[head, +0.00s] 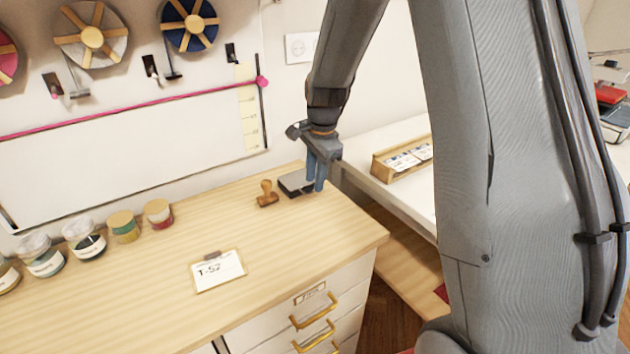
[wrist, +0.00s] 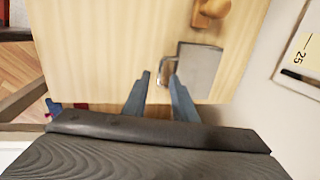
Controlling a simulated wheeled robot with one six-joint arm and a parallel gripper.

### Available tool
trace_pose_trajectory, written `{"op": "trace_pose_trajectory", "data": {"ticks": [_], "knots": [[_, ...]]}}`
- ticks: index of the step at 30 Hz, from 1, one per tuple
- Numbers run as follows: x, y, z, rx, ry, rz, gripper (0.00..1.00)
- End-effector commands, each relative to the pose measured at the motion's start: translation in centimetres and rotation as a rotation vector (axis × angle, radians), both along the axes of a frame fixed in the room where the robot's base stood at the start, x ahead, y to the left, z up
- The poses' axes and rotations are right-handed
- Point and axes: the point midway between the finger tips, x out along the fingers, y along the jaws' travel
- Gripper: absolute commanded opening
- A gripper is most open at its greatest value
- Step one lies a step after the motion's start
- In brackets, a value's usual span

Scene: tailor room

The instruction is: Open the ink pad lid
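The ink pad (head: 293,184) is a small dark box with a grey top, lying near the back right corner of the wooden counter. In the wrist view its grey lid (wrist: 200,69) looks flat and shut, with a thin metal loop (wrist: 164,72) on its left edge. My gripper (head: 316,187) is at the pad's right side in the head view. In the wrist view my gripper (wrist: 160,77) has its two blue fingers apart, with the loop just beyond and roughly between the tips. Whether a finger touches the loop is unclear.
A wooden stamp (head: 267,194) stands close to the pad's left. A small card marked T-57 (head: 218,271) and several jars (head: 123,227) are farther left. The counter's right edge is close to my gripper. A white table (head: 365,150) with a wooden tray (head: 385,174) stands beyond.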

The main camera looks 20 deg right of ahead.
Motion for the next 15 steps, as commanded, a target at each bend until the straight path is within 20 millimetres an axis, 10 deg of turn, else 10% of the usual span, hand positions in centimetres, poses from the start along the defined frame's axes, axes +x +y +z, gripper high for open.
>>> {"op": "trace_pose_trajectory", "data": {"ticks": [15], "knots": [[0.3,0.1,-2.0,0.0,-0.001,0.001,0.25]]}}
